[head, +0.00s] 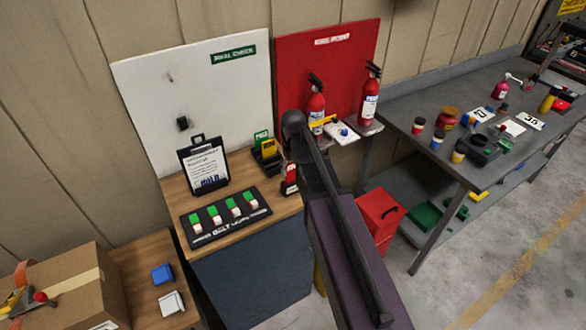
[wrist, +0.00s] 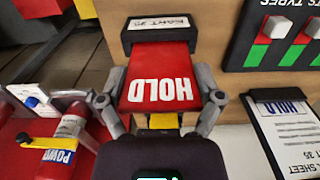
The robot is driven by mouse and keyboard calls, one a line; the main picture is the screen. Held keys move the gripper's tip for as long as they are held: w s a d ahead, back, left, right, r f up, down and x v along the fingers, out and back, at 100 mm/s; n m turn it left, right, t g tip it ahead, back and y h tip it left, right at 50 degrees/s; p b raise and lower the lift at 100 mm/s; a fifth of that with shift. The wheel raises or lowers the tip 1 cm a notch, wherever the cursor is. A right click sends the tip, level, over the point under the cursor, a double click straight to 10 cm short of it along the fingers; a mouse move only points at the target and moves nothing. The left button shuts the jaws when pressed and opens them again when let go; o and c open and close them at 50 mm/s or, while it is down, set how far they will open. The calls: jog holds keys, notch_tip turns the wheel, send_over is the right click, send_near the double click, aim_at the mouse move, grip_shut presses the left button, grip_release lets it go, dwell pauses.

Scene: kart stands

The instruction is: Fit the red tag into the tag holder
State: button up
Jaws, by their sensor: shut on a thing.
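The red tag (wrist: 160,70) with white HOLD lettering is between the fingers of my gripper (wrist: 160,98), one finger at each side edge. The tag holder (wrist: 160,33) is black with a white KART 35 label. The tag's far end meets the holder's edge in the wrist view; I cannot tell how deep it sits in the slot. In the head view the red tag (head: 290,174) shows as a small upright patch at the desk's right side, just left of my arm. My arm hides most of the gripper there.
A black rack (head: 267,160) with green and yellow tags stands behind. A clipboard (head: 204,166) and a switch panel (head: 226,214) are to the left. Fire extinguishers (head: 316,108) and a small shelf (head: 343,137) are close on the right.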

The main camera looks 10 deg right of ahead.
aim_at(293, 175)
jog(key=shift+f+b, duration=1.5)
jog(key=shift+f, duration=0.05)
jog(key=o, duration=0.8)
jog(key=shift+c, duration=0.2)
jog(key=shift+r, duration=0.1)
notch_tip(293, 175, up, 12)
jog(key=p, duration=1.2)
jog(key=shift+f, duration=0.2)
dwell(0.4)
jog(key=s+f+m+b, duration=0.1)
jog(key=s+f+b, duration=0.3)
jog(key=s, duration=0.4)
jog(key=s+f+m+b, duration=0.2)
jog(key=s+f+b, duration=0.2)
jog(key=s, duration=0.4)
jog(key=shift+f+m+b, duration=0.3)
jog(key=shift+b, duration=0.1)
